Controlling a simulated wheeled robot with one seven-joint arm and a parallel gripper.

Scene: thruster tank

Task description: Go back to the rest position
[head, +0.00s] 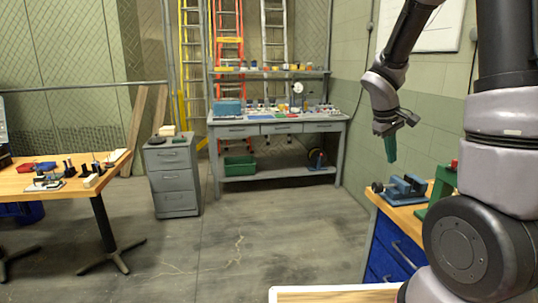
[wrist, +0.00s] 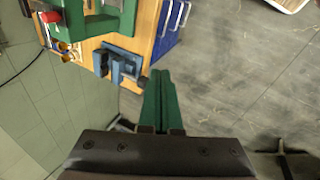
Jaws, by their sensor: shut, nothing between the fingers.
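My gripper (head: 391,158) hangs in the air at the right of the head view, with its green fingers pointing down. It is above and a little left of the workbench with blue drawers (head: 392,251). In the wrist view the two green fingers of my gripper (wrist: 160,75) lie side by side, shut and empty. Nothing is seen touching them.
A blue vise (head: 405,187) and a green machine (head: 440,186) stand on that workbench. A grey drawer cabinet (head: 173,175), a grey bench (head: 280,128) and a wooden table (head: 40,182) stand further off. The floor between is clear.

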